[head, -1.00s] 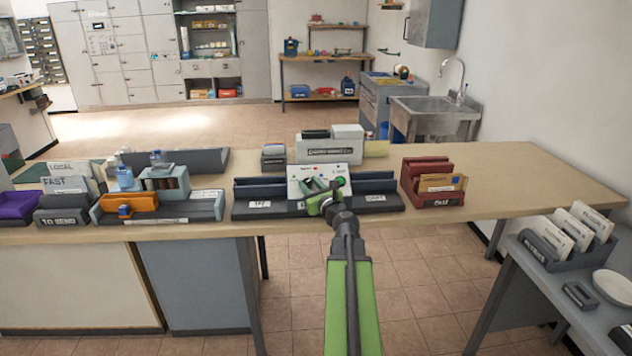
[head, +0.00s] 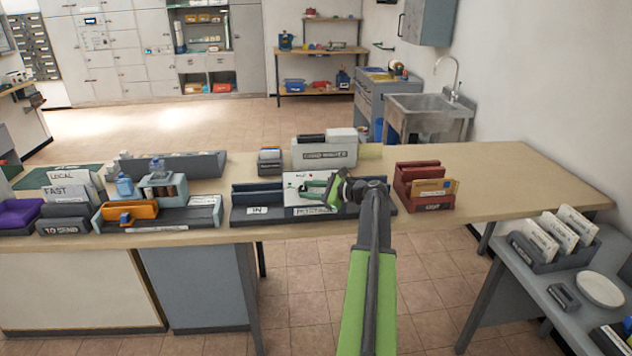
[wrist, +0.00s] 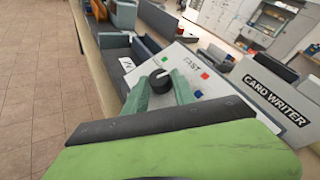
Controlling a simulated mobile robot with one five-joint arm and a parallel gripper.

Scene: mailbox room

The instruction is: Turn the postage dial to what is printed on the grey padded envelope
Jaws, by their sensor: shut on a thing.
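The postage dial is a black round knob (wrist: 158,77) on a white sloped panel (wrist: 190,65) in the wrist view. In the head view my gripper (head: 322,190) reaches in from the right across the panel (head: 297,180) and hides the knob. I cannot pick out the grey padded envelope in either view.
A card writer box (head: 324,153) stands behind the panel. A dark red rack (head: 425,188) with a tan envelope is to its right, and the counter beyond is bare. A grey tray with an orange holder (head: 130,211) lies to the left.

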